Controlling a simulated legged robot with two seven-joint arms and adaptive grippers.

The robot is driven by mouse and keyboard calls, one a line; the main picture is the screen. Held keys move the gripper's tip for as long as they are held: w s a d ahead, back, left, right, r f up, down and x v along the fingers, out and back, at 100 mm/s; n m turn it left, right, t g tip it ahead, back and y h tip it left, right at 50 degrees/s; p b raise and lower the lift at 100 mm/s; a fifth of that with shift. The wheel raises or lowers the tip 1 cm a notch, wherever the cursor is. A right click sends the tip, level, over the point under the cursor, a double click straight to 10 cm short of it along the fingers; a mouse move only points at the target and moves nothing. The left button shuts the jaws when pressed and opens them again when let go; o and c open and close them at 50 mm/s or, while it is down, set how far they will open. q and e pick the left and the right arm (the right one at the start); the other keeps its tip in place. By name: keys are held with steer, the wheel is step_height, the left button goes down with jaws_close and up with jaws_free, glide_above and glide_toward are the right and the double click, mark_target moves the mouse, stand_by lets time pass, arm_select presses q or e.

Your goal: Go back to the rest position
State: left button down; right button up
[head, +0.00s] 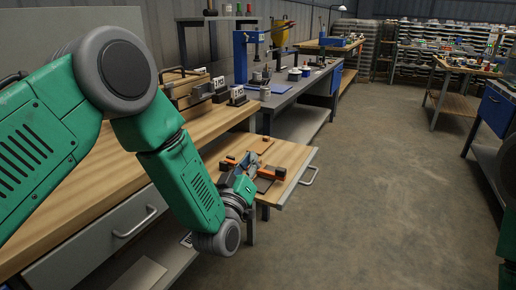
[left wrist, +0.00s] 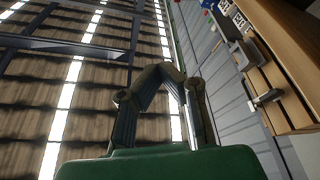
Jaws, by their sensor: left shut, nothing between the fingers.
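My left gripper (head: 252,160) is at the end of my green left arm, which bends down from the upper left and turns back up at the wrist. It is over or in front of the small wooden side surface (head: 290,157). In the left wrist view, its grey-brown fingers (left wrist: 166,70) come together, shut and empty, with the ceiling behind them. Orange and black parts beside it in the head view are too small to tell apart. My right gripper is out of view.
The wooden workbench (head: 70,215) with a drawer lies beneath my left arm. Signs marked "1 PCS" (head: 237,92) stand on its far end. A grey bench with a blue press (head: 241,55) stands beyond. Another bench (head: 495,110) is at the right. The brown floor between is clear.

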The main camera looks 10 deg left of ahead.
arm_select(q)
steer(key=shift+s+d+f, duration=0.15)
steer(key=shift+f, duration=0.05)
steer(key=s+a+f+m+g, duration=0.25)
steer(key=s+f+g, duration=0.45)
steer(key=f, duration=0.5)
steer(key=s+a+f+m+g, duration=0.1)
steer(key=s+a+f+g, duration=0.25)
steer(key=s+f, duration=0.7)
steer(key=s+a+f+g, duration=0.2)
steer(key=s+g, duration=0.1)
steer(key=s, duration=0.5)
steer(key=s+a+f+m+g+y, duration=0.1)
steer(key=s+a+f+g, duration=0.1)
steer(key=s, duration=0.6)
steer(key=s+a+f+m+g+y+p, duration=0.1)
steer(key=s+a+f+g, duration=0.2)
steer(key=s+g, duration=0.2)
steer(key=s, duration=0.3)
steer(key=shift+s, duration=0.15)
